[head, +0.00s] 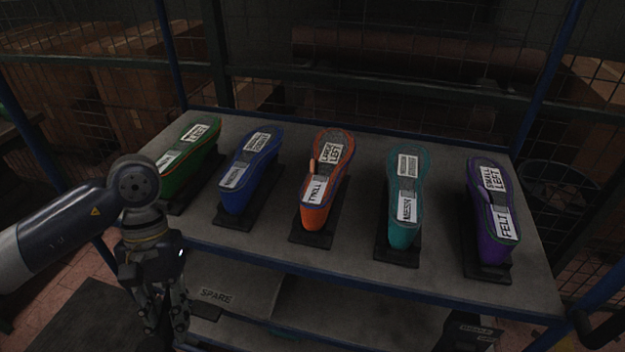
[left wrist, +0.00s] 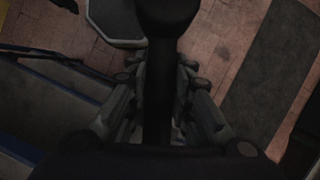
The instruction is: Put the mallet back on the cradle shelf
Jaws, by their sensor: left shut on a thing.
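The mallet (left wrist: 168,14) shows in the left wrist view as a dark rounded head with a dark handle running down between the fingers. My left gripper (left wrist: 160,95) is shut on that handle. In the head view my left gripper (head: 165,312) hangs at the lower left, in front of the shelf unit's front edge. I cannot make out the mallet there. The grey upper shelf (head: 365,185) bears several coloured shoe lasts on black cradles. A lower shelf level (head: 222,296) marked "SPARE" shows below it. My right gripper is not in view.
The green last (head: 185,165) is nearest my left arm; blue (head: 248,172), orange (head: 318,205), teal (head: 402,200) and purple (head: 490,205) lasts stand to its right. A blue rail (head: 350,287) edges the upper shelf. Wire mesh stands behind.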

